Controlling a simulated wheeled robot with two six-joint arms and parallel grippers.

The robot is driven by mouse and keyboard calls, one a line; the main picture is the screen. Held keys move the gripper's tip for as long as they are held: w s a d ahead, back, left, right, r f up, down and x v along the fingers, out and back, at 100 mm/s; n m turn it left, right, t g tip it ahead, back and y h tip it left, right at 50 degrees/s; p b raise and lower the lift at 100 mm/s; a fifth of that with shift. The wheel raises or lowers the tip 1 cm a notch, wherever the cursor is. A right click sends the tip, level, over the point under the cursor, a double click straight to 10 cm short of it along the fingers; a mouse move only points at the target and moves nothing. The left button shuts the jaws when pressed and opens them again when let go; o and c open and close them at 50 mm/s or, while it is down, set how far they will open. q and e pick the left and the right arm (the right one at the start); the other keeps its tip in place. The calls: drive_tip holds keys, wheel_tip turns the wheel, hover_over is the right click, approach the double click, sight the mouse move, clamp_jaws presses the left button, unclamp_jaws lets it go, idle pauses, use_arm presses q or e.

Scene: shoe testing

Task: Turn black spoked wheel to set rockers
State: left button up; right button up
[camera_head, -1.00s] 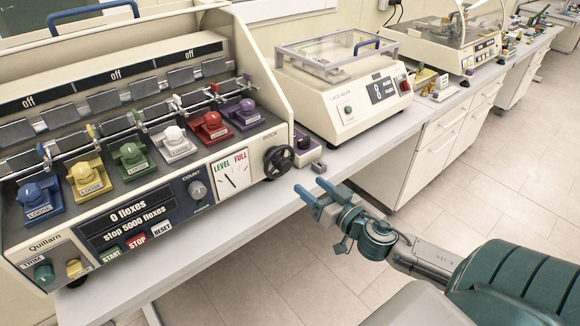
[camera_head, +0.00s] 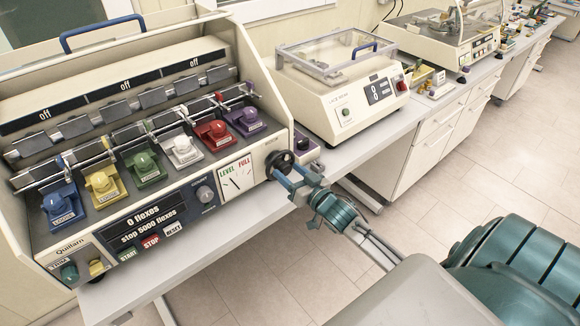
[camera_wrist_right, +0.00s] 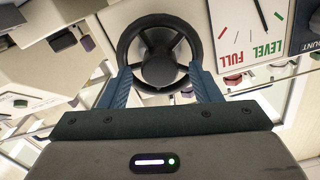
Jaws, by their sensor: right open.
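The black spoked wheel (camera_head: 277,162) is on the right end of the cream machine's front panel, beside the white LEVEL/FULL gauge (camera_head: 236,180). My right gripper (camera_head: 293,178) is at the wheel, partly covering it. In the right wrist view the wheel (camera_wrist_right: 158,18) faces the camera, and the open fingers (camera_wrist_right: 160,70) stand on either side of its lower rim. I cannot tell whether they touch it. A long metal bar with small levers (camera_head: 150,128) runs above the coloured clamps. My left gripper is not in view.
Coloured clamps, including a blue one (camera_head: 62,203) and a purple one (camera_head: 246,118), line the machine. A purple-topped knob block (camera_head: 305,145) sits close right of the wheel. A lidded cream machine (camera_head: 340,95) stands further right. The floor in front is clear.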

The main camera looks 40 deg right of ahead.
drive_tip(key=shift+w, duration=0.25)
drive_tip(key=c, duration=1)
drive_tip(key=shift+n, duration=0.4)
drive_tip(key=n+b, duration=0.2)
drive_tip(key=n, duration=0.2)
drive_tip(key=shift+a+f+n+b, duration=0.1)
drive_tip(key=shift+n+b, duration=0.2)
drive_tip(key=n+b, duration=0.1)
drive_tip(key=n, duration=0.3)
drive_tip(key=shift+b, duration=0.3)
drive_tip(key=shift+n, duration=0.3)
